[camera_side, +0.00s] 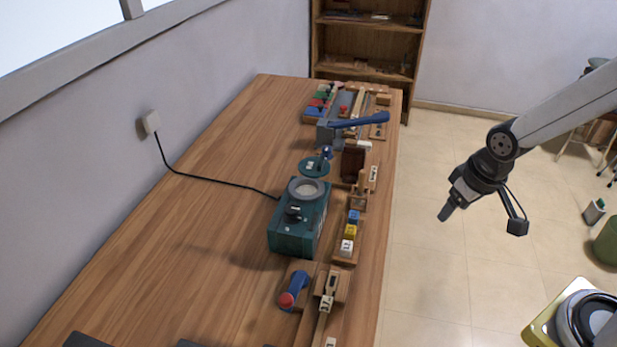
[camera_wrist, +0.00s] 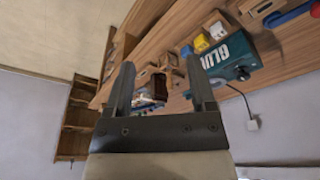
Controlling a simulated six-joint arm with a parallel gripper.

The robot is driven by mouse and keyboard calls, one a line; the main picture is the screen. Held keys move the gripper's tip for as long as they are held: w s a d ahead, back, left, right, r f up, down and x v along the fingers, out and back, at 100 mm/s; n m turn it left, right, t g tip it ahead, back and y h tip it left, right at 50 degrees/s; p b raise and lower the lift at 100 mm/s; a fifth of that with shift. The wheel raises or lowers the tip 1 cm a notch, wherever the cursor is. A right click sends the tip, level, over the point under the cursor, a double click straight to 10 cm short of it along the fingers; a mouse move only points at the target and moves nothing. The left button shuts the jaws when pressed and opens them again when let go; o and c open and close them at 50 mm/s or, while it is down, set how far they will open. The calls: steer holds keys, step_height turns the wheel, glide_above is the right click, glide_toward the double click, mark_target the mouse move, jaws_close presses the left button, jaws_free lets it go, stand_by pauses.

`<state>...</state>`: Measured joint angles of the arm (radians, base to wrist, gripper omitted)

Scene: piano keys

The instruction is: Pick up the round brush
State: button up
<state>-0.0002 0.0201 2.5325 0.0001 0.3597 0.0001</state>
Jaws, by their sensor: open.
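My gripper (camera_side: 446,212) hangs in the air to the right of the workbench, over the floor and apart from everything. In the wrist view my gripper (camera_wrist: 160,66) has its two dark fingers spread wide with nothing held between them. I cannot pick out the round brush for certain. A light wooden handle-like piece (camera_side: 362,181) stands upright at a small wooden block near the bench's right edge and may be it. Its bristles, if any, are too small to tell. In the wrist view a wooden piece (camera_wrist: 169,62) shows between and beyond the fingers.
A teal glue heater (camera_side: 292,232) stands mid-bench; its cord runs to a wall socket (camera_side: 151,122). Colored blocks (camera_side: 350,231), a dark brown block (camera_side: 352,164) and a blue-handled tool (camera_side: 360,122) line the right edge. A blue, red-ended tool (camera_side: 293,290) lies nearer. The bench's left half is clear.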

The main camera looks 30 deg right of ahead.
steer(key=w+f, duration=0.1)
steer(key=w, duration=1.3)
steer(key=g, duration=0.1)
glide_toward(364, 172)
steer(key=f, duration=0.5)
steer(key=shift+w+a, duration=0.2)
steer(key=shift+w, duration=0.2)
steer(key=shift+w+f, duration=0.15)
steer(key=shift+f, duration=1.2)
steer(key=shift+f, duration=0.1)
steer(key=shift+w+d+f, duration=0.1)
steer(key=shift+w+f, duration=0.05)
steer(key=shift+f, duration=1.1)
steer(key=shift+w+d+f, duration=0.1)
steer(key=shift+w+f, duration=0.1)
steer(key=shift+f, duration=1)
jaws_close()
